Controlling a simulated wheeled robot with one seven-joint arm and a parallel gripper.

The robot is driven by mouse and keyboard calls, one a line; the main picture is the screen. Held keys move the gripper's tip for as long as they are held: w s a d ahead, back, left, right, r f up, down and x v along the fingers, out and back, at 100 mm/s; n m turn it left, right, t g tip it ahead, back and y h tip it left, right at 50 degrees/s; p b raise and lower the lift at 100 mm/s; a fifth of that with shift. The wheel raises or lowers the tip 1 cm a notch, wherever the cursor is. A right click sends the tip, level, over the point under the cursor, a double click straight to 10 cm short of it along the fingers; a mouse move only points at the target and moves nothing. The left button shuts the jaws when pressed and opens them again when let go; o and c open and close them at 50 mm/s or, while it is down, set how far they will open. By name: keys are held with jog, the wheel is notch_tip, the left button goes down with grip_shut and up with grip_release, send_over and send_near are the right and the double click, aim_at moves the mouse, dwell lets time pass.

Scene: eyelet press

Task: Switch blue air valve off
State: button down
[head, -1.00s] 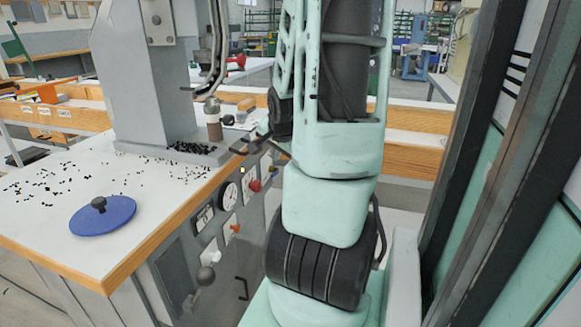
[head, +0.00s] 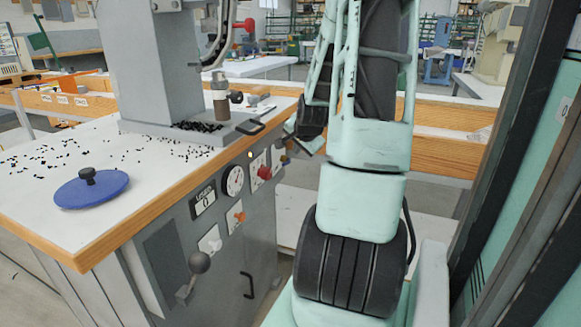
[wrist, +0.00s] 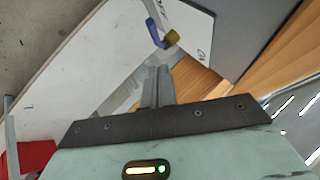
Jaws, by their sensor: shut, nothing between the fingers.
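The blue air valve lever (wrist: 152,33) shows at the top of the wrist view, beside a brass-coloured fitting (wrist: 172,37) on a pale panel. My gripper (wrist: 157,68) is shut and empty. Its fingertips point up the picture toward the valve, just below it, with a visible gap between them. In the head view the blue valve cannot be made out, and my fingertips are mostly hidden behind my arm at the right end of the bench's control panel.
A blue lid (head: 92,190) lies on the bench top. A red thing (wrist: 32,158) is at lower left in the wrist view.

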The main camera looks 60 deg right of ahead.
aim_at(288, 162)
jog(key=shift+w+a+f+b, duration=0.3)
jog(key=shift+w+f, duration=0.2)
jog(key=shift+f, duration=0.25)
jog(key=shift+w+a+f+b, duration=0.3)
jog(key=shift+w+f, duration=0.2)
jog(key=shift+f, duration=0.2)
jog(key=shift+a+f+p, duration=0.2)
jog(key=shift+a+f, duration=0.1)
jog(key=shift+f, duration=0.2)
jog(key=shift+a+f+p, duration=0.15)
jog(key=shift+a+f, duration=0.1)
jog(key=shift+f, duration=0.2)
